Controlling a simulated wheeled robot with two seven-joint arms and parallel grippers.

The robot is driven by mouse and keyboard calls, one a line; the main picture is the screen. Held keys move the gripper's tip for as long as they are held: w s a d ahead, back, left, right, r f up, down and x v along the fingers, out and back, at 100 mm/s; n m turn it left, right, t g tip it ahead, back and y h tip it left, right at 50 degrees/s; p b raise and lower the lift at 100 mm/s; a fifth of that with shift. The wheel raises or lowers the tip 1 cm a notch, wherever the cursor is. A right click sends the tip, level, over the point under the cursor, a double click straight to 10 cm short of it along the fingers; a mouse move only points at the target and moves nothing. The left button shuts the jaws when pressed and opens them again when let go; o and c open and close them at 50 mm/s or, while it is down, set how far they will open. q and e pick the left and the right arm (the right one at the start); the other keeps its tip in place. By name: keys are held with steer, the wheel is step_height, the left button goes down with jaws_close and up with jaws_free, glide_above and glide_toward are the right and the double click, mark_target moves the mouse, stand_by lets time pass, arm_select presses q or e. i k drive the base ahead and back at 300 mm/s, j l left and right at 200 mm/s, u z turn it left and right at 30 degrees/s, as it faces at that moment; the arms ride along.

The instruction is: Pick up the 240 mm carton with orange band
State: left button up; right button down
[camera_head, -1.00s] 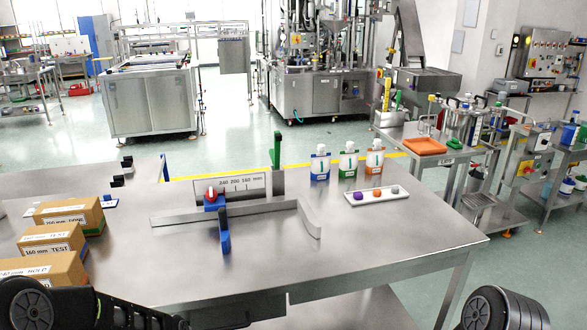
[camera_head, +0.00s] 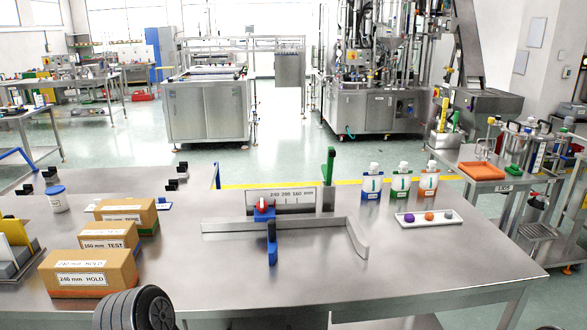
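A brown carton (camera_head: 92,279) labelled "240 mm HOLD" lies at the front left of the steel table (camera_head: 350,270); an orange band on it is not clearly distinguishable from the cardboard. Behind it is a carton (camera_head: 109,240) labelled "160 mm TEST", with some green at its right end. A third carton (camera_head: 128,212) stands farther back, also with green at its right end; its label is too small to read surely. A dark rounded link of my arm shows at the bottom, just right of the front carton. Neither gripper's fingers are visible.
A measuring fixture (camera_head: 282,200) with a blue stop (camera_head: 271,243) and steel rails stands mid-table. Several bottles (camera_head: 400,182) and a white tray (camera_head: 425,218) are at the back right. Grey and yellow dividers (camera_head: 14,245) stand at the left edge. The front middle is clear.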

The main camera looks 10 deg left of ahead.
mark_target(98, 273)
steer(key=u, duration=1.6)
steer(key=i+j, duration=0.25)
steer(key=i, duration=0.2)
steer(key=i+j, duration=0.25)
steer(key=i, duration=0.2)
steer(key=i+j, duration=0.2)
steer(key=i, duration=0.3)
steer(key=z, duration=1.65)
steer(key=k+l+u, duration=0.25)
steer(key=k, duration=0.15)
steer(key=i+j+z, duration=0.35)
steer(key=i+l, duration=0.05)
steer(key=l, duration=0.05)
